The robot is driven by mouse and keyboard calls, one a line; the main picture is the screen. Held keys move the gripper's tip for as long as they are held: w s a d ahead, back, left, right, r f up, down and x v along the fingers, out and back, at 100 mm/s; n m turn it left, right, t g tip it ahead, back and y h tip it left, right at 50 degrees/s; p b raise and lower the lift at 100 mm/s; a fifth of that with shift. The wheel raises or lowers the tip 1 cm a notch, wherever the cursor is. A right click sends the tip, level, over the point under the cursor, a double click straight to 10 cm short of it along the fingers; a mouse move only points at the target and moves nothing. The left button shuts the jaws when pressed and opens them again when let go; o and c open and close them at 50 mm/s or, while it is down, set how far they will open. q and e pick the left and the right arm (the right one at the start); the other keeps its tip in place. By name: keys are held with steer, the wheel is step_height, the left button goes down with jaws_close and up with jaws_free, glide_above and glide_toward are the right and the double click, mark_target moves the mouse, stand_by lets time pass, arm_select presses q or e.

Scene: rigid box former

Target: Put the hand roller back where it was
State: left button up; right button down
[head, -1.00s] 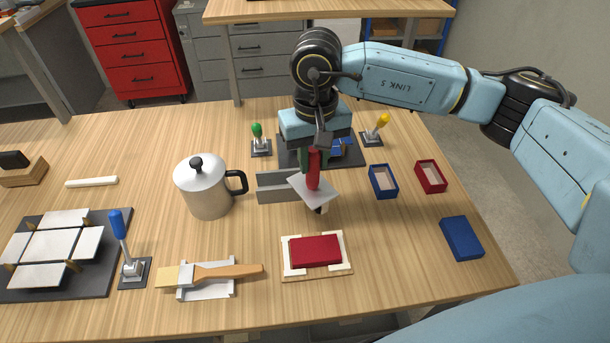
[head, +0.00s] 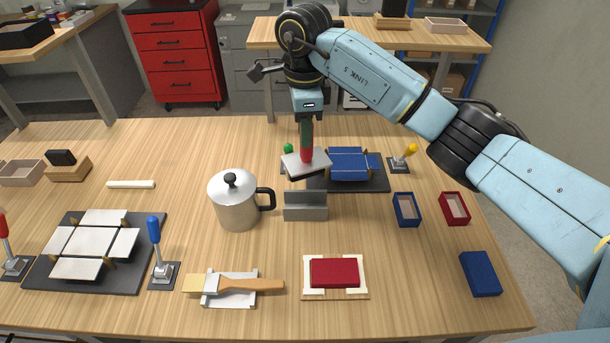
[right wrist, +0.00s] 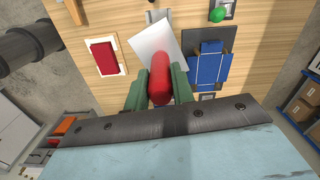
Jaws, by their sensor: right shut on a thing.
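My right gripper (head: 306,130) is shut on the red handle of the hand roller (head: 307,150) and holds it up, clear of the table. Its green fingers clasp the red handle, also seen in the right wrist view (right wrist: 159,85). A pale flat plate (head: 306,163) with a dark underside shows at the tool's lower end; the roller part itself is hidden. A grey angled holder (head: 305,207) stands empty on the table, below and in front of the tool in the head view. My left gripper is out of view.
A metal pot (head: 235,205) stands left of the grey holder. A dark fixture with blue panels (head: 348,165) lies behind right, beside a yellow-handled clamp (head: 408,157). A red block on a framed board (head: 334,272) and a brush (head: 245,284) lie nearer. Small blue and red boxes stand right.

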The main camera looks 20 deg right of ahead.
mark_target(305, 159)
step_height(305, 159, down, 7)
steer(key=shift+p, duration=0.3)
steer(key=shift+f+b, duration=0.5)
steer(key=shift+f, duration=0.05)
steer(key=c, duration=1.2)
jaws_free()
